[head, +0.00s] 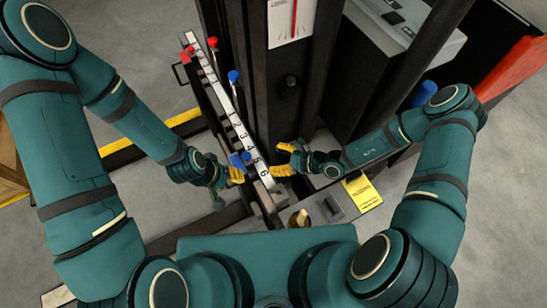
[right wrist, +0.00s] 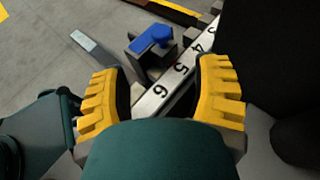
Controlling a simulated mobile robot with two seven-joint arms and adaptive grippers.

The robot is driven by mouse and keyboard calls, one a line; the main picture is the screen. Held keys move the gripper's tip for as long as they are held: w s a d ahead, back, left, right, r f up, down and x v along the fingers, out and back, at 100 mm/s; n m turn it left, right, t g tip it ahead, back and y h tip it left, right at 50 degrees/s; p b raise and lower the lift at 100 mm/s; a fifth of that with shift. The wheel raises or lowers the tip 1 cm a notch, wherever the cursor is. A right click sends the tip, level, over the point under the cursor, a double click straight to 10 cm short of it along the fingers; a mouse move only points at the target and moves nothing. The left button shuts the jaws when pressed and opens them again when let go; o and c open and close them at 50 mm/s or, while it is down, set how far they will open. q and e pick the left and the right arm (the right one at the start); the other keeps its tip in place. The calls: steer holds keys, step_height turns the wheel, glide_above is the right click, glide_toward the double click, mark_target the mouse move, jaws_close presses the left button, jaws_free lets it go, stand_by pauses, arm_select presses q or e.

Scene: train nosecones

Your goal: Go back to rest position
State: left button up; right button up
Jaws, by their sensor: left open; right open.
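My left gripper (head: 236,175) is at the left side of the numbered rail in the head view, close to a blue handle (head: 241,158) near the number 5. Its yellow fingertips are small there, and nothing shows held in it. My right gripper (head: 284,159) is just right of the rail's near end, with its two yellow fingers apart and empty. In the right wrist view its fingers (right wrist: 162,97) are spread wide, with the white numbered rail (right wrist: 183,70) seen between and beyond them. The blue handle (right wrist: 152,38) sits beside the 5 there.
A black column (head: 262,85) rises behind the rail (head: 236,122). Red (head: 212,42) and blue (head: 233,76) knobs stand along the rail. A yellow label (head: 362,193) lies on the grey block at right. Open floor (head: 95,30) lies at the left.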

stand_by(0.4)
steer(key=s+n+g, duration=0.2)
steer(key=s+n+g+h, duration=0.1)
steer(key=s+n, duration=0.1)
steer(key=s, duration=0.1)
steer(key=s+r+n+g, duration=0.1)
steer(key=s+n+g, duration=0.1)
steer(key=s, duration=0.1)
steer(key=shift+a+n+g+h, duration=0.3)
steer(key=shift+a+n, duration=0.1)
steer(key=s+d+r+n+t+h, duration=0.1)
steer(key=d+r+n+h, duration=0.5)
steer(key=n, duration=0.8)
steer(key=shift+r+t+h, duration=0.25)
steer(key=shift+t+h, duration=0.25)
steer(key=shift+t, duration=0.2)
